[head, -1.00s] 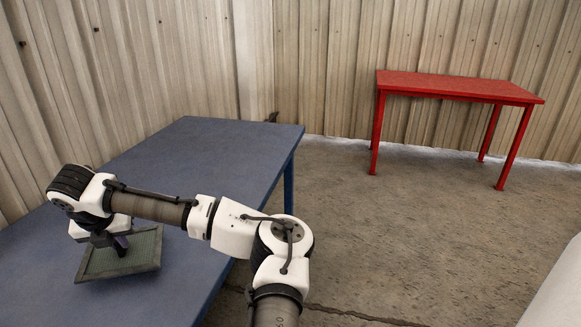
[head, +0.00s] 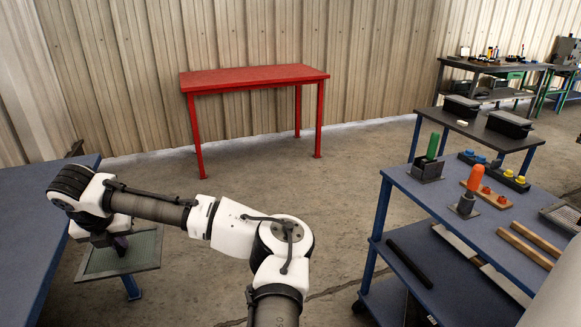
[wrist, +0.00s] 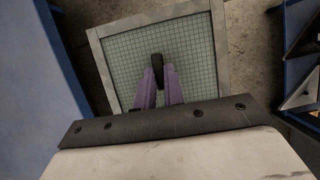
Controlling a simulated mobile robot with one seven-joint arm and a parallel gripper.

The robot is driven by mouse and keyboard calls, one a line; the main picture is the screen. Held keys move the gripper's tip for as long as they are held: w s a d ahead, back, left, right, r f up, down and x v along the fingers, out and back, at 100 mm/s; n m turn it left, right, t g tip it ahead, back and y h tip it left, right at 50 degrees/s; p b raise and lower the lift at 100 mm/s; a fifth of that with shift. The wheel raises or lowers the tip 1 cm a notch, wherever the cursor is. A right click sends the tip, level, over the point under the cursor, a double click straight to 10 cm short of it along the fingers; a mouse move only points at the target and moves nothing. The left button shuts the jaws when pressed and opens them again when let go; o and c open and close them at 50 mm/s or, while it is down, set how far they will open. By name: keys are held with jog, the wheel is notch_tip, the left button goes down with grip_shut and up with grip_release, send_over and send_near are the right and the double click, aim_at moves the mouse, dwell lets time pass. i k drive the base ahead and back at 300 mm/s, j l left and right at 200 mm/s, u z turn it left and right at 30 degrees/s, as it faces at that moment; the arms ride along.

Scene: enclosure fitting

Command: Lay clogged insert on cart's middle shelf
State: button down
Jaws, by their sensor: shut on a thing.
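The insert, a flat square panel with a grey frame and green mesh (head: 142,252), hangs under my gripper (head: 116,245) in the head view. In the wrist view my gripper (wrist: 160,88) is shut on the dark upright grip at the middle of the insert (wrist: 197,45). The insert is off the blue table, over the floor beside its right edge. A blue cart (head: 400,180) with stacked shelves stands at the right. Its middle shelf (head: 408,238) holds a black bar and pale flat strips. My gripper is well left of the cart.
The blue table (head: 30,215) is close on the left. The cart top holds an orange-handled tool (head: 472,180), a green-handled tool (head: 432,146), wooden strips and a grey framed panel (head: 567,216). A red table (head: 255,76) stands at the back. Open floor lies between.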

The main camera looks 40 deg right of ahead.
aim_at(431, 263)
jog(key=z, duration=1.15)
